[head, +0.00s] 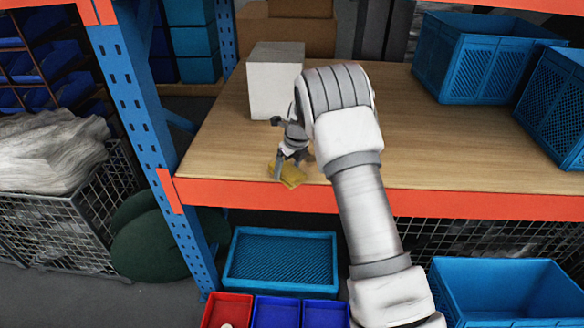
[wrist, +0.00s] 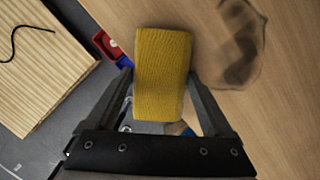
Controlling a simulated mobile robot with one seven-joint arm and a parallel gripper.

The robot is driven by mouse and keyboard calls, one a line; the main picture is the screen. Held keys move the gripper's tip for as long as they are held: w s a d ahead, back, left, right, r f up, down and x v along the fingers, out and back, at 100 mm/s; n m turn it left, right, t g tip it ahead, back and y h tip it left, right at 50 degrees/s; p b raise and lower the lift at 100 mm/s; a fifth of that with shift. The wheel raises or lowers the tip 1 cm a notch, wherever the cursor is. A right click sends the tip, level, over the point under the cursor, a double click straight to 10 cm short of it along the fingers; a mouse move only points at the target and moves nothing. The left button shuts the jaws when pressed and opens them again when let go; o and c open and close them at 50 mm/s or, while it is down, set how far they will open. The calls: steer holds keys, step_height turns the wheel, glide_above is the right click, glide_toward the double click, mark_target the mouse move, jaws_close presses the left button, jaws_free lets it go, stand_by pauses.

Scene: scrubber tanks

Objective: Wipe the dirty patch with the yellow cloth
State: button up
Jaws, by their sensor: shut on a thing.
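My gripper (head: 284,163) is shut on the yellow cloth (head: 291,175), near the front edge of the wooden shelf (head: 230,120). In the wrist view the cloth (wrist: 162,70), a thick ribbed yellow block, sits between the two fingers of my gripper (wrist: 161,88). The dirty patch (wrist: 240,45) is a dark brown smudge on the wood, right of the cloth and apart from it in that picture. I cannot make out the patch in the head view. Whether the cloth touches the wood is unclear.
A white box (head: 273,85) stands behind my gripper on the shelf. Blue crates (head: 480,60) stand at the right. An orange beam (head: 245,194) runs along the front edge, and a blue upright (head: 135,90) stands at left. The shelf's middle right is clear.

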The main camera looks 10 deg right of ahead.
steer(key=shift+w+d+p, duration=0.15)
steer(key=shift+w+d, duration=0.25)
steer(key=shift+w, duration=1.5)
steer(key=shift+w+d+p, duration=0.15)
steer(key=shift+w+d, duration=0.2)
steer(key=shift+w, duration=1.55)
steer(key=shift+w+d+p, duration=0.15)
steer(key=shift+w+d, duration=0.25)
steer(key=shift+w, duration=1.5)
steer(key=shift+r, duration=0.15)
step_height(320, 180, up, 6)
steer(key=p, duration=0.5)
steer(key=shift+p, duration=0.3)
step_height(320, 180, up, 3)
steer(key=p, duration=0.3)
